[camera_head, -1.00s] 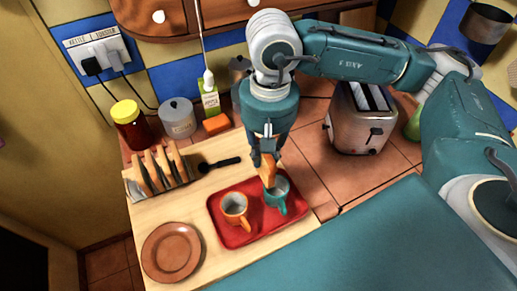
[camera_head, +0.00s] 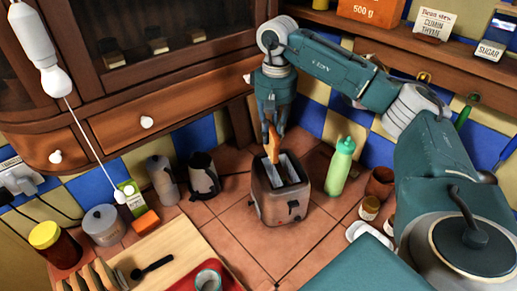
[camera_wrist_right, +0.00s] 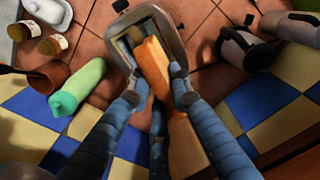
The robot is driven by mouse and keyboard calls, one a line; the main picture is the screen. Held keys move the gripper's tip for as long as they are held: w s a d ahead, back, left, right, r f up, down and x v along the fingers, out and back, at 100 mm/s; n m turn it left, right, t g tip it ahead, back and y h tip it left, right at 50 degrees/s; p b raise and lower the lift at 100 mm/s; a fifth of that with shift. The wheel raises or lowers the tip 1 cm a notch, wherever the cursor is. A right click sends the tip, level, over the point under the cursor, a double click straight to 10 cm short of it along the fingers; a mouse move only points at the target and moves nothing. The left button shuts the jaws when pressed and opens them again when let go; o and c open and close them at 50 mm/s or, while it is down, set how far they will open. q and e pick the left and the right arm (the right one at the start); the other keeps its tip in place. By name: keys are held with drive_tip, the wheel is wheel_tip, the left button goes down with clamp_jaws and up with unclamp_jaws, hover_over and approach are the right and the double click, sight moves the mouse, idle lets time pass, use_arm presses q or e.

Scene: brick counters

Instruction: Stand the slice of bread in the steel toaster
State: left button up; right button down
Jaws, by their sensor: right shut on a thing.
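The steel toaster (camera_head: 270,205) stands on the tiled counter, its two dark top slots facing up. My right gripper (camera_head: 272,128) is just above its back left part, pointing down. It is shut on the slice of bread (camera_head: 274,146), which hangs upright with its lower end at the toaster's top. I cannot tell if that end is inside a slot. In the right wrist view the bread (camera_wrist_right: 157,68) lies between the blue fingers and overlaps the toaster's rim (camera_wrist_right: 170,32). My left gripper is not in view.
A green bottle (camera_head: 341,168) stands right of the toaster, with small jars (camera_head: 369,208) beyond it. A wooden board and red tray (camera_head: 187,273) lie at the front left.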

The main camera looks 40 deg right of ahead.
drive_tip(key=shift+w+d+f+b, duration=0.1)
drive_tip(key=shift+d+f+b, duration=0.05)
drive_tip(key=shift+f+b, duration=1.7)
drive_tip(key=shift+s+d+f+b, duration=0.1)
drive_tip(key=shift+d+f+b, duration=0.1)
drive_tip(key=shift+f+b, duration=1.65)
drive_tip(key=shift+w+d+f+b, duration=0.15)
drive_tip(key=shift+f+b, duration=1.05)
drive_tip(key=shift+f, duration=1.3)
drive_tip(key=c, duration=1.5)
unclamp_jaws()
wheel_tip(320, 180, up, 12)
drive_tip(key=shift+r, duration=0.1)
